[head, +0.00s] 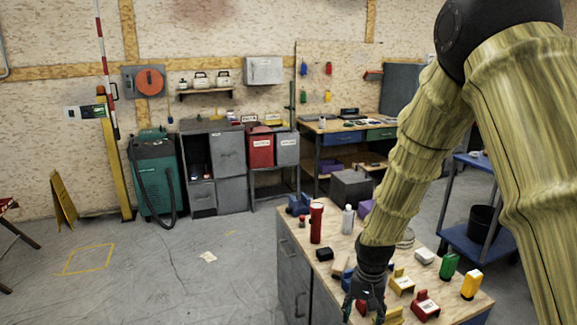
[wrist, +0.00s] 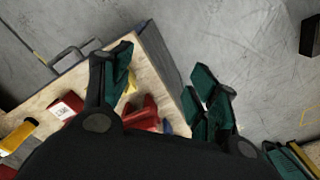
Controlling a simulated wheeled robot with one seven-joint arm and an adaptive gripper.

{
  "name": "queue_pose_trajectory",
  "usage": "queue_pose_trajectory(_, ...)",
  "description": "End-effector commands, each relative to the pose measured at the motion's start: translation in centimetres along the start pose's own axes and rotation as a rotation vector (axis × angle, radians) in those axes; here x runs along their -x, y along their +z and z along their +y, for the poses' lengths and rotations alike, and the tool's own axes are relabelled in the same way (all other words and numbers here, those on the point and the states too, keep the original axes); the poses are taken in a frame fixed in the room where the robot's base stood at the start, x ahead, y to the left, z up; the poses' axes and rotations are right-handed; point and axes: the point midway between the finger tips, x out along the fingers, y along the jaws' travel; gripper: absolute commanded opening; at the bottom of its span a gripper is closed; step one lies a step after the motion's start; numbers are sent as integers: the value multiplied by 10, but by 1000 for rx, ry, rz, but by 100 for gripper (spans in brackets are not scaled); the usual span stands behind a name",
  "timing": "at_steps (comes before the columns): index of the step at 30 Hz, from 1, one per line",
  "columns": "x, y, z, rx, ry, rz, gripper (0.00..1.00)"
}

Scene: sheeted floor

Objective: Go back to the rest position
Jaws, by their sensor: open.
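My gripper (head: 364,308) hangs downward over the near left edge of the wood-topped cabinet (head: 341,238) in the head view. My arm above it is bent and covers the right of that view. In the wrist view my gripper (wrist: 163,82) has its green-padded fingers spread apart with nothing between them. A red block-like object (wrist: 142,115) and part of a yellow one show on the cabinet top near the left finger.
The cabinet top bears a red flashlight (head: 316,223), a white bottle (head: 347,219), a green bottle (head: 449,266), a yellow bottle (head: 471,284) and a red object (head: 425,305). A blue cart (head: 470,246) stands behind at right. The floor (head: 190,275) at left is largely clear.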

Motion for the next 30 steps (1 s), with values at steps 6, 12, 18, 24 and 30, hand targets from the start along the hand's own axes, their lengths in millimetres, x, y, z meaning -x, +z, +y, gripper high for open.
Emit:
queue_pose_trajectory(6, -37, 17, 10, 27, -3, -8, 60)
queue_pose_trajectory(12, -80, 40, 24, 62, -8, -13, 60)
queue_pose_trajectory(18, -142, 85, 49, 121, -15, -20, 60)
queue_pose_trajectory(24, -200, 143, 82, 190, -19, -19, 60)
queue_pose_trajectory(30, -241, 206, 118, 259, -16, -19, 60)
